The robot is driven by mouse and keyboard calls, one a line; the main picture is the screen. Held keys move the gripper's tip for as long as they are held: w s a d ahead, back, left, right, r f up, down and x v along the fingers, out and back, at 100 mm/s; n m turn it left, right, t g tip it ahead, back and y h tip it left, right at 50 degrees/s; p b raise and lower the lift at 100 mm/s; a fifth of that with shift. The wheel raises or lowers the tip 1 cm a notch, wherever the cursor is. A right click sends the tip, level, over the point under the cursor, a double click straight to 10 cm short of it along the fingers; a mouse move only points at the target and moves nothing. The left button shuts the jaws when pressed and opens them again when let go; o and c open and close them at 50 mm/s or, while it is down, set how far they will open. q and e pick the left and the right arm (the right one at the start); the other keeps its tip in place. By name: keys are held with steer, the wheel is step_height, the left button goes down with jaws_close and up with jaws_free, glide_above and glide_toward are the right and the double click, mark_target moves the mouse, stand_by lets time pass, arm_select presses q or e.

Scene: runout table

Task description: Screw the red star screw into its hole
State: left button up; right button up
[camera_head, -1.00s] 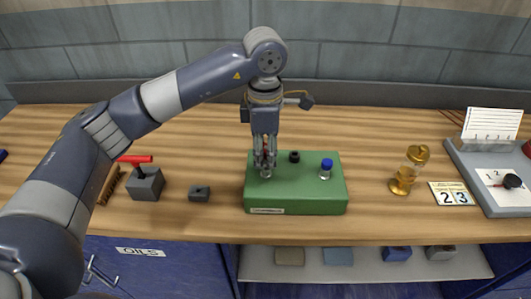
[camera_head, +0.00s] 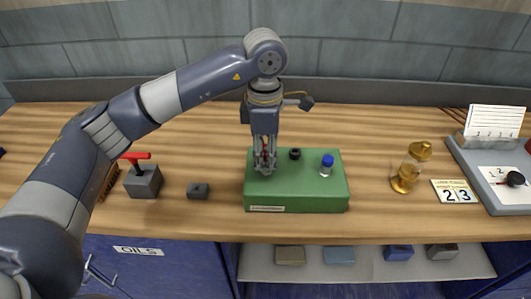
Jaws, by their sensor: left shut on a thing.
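My left gripper (camera_head: 265,166) points straight down over the left part of the green box (camera_head: 310,200). It is shut on a small red thing (camera_head: 266,147), which I take to be the red star screw. Only a sliver of red shows between the fingers. The fingertips are at or just above the box top, and I cannot tell whether they touch it. The hole under the screw is hidden by the fingers. My right gripper is not in view.
On the box stand a black knob (camera_head: 295,154) and a blue-capped vial (camera_head: 327,165). To the left are a grey block with a red T-handle (camera_head: 142,181) and a small grey block (camera_head: 198,190). A brass lantern-like object (camera_head: 408,170) and number cards (camera_head: 455,191) are right.

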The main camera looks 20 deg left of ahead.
arm_select(q)
steer(key=shift+f+b, duration=0.45)
steer(key=shift+f, duration=0.15)
steer(key=shift+r, duration=0.2)
steer(key=shift+r+p, duration=0.55)
steer(key=shift+r, duration=0.35)
steer(key=shift+b, duration=0.55)
stand_by(1.0)
steer(key=shift+f+b, duration=0.9)
steer(key=shift+f, duration=0.25)
steer(key=shift+r, duration=0.15)
steer(key=shift+r+p, duration=0.55)
steer(key=shift+r, duration=0.4)
